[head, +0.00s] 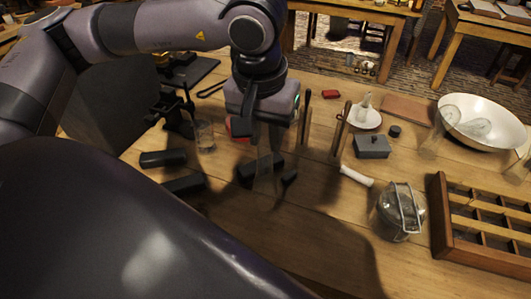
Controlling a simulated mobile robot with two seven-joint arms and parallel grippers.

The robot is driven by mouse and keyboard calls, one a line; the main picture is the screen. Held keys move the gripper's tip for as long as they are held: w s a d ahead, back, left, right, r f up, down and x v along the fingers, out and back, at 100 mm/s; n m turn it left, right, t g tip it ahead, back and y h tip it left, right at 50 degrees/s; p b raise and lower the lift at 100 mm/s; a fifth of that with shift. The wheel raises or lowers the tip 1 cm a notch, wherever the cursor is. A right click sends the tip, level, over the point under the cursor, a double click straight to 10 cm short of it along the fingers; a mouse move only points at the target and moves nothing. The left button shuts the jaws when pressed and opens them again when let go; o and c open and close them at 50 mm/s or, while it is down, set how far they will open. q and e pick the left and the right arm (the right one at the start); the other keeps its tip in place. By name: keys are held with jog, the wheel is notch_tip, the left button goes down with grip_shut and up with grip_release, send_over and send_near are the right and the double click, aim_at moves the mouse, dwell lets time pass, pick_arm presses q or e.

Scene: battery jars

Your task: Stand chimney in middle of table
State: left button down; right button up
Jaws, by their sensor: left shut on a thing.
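My left gripper (262,148) hangs over the middle of the table (310,225), pointing down. It is shut on a clear, hard-to-see glass piece (266,183), which seems to be the chimney. The glass hangs below the fingers, roughly upright, in front of dark blocks. I cannot tell whether its lower end touches the table. The gripper hides its upper part. My right gripper is not in view.
Black blocks (163,158) lie left of the gripper, near a small glass (204,136). To the right are a grey box (371,146), a white roll (356,176), a lidded glass jar (400,214), a wooden divided tray (438,215) and a white bowl (507,130). The front middle is bare.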

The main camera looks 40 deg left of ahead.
aim_at(266, 157)
pick_arm(q)
jog(key=shift+f, duration=2.65)
jog(key=shift+f, duration=0.15)
jog(key=c, duration=0.9)
grip_release()
jog(key=shift+o, duration=0.2)
notch_tip(266, 157, up, 12)
jog(key=s, duration=0.1)
jog(key=shift+s+d+b, duration=0.25)
jog(key=shift+s+b, duration=0.1)
jog(key=shift+s, duration=0.05)
